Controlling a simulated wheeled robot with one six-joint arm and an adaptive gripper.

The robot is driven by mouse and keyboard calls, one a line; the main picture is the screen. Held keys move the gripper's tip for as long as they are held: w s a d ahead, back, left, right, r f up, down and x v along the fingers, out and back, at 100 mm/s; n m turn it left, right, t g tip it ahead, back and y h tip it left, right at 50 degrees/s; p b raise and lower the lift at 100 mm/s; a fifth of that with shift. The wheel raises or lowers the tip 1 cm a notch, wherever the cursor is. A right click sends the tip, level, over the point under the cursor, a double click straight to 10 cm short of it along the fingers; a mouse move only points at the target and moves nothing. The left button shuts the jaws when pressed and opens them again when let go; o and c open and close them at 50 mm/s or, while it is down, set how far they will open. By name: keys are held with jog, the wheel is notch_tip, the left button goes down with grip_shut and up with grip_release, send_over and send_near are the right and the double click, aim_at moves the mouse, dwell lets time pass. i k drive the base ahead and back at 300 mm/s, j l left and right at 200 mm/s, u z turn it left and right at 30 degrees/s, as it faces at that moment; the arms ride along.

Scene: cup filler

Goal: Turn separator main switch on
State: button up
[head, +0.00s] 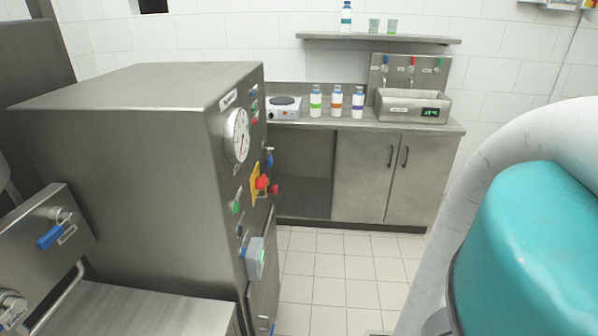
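A large steel cabinet (150,150) stands at left, its control side facing right and seen at a steep angle. A red rotary switch on a yellow plate (256,184) sits midway down that side and looks like a main switch. Its exact handle position is hard to tell. Labels on the cabinet are too small to read, so I cannot confirm that it is the separator. My gripper is not in view; only part of my arm shows at right.
A round gauge (237,135), buttons and a grey box (256,258) share the cabinet side. A steel counter (320,122) with bottles, a hot plate (285,106) and a sink unit (412,104) stands behind. The tiled floor (335,280) between cabinet and arm is clear.

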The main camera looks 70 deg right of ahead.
aim_at(260, 184)
jog(key=l+z, duration=0.1)
jog(key=z, duration=1)
jog(key=i+l+z, duration=0.1)
jog(key=l+z, duration=0.15)
jog(key=i+l+z, duration=0.2)
jog(key=l, duration=0.15)
jog(key=i+l+z, duration=0.1)
jog(key=l+z, duration=0.15)
